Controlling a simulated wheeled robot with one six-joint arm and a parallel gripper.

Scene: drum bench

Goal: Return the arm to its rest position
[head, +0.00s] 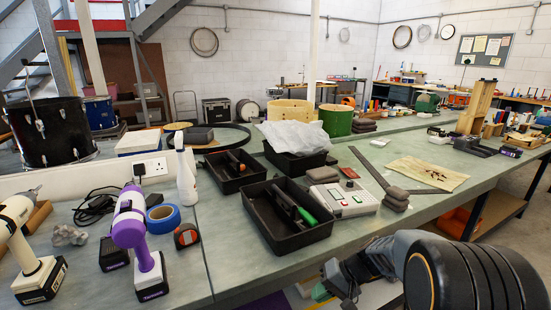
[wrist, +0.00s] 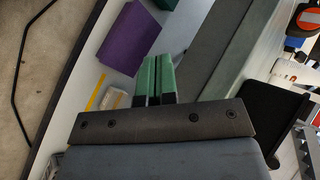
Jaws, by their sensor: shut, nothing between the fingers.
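My gripper (head: 322,292) is at the bottom of the head view, just off the bench's front edge, with my dark arm reaching in from the lower right. In the wrist view its two green fingers (wrist: 155,78) are side by side, shut and empty. The green-grey bench (head: 225,245) runs across the head view.
Black trays (head: 292,240) with tools stand near the front edge, beside a white button box (head: 342,198) and stacked dark pads (head: 397,197). A purple drill (head: 131,225) and spray bottle (head: 186,180) stand left. A purple item (wrist: 125,38) lies past my fingers.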

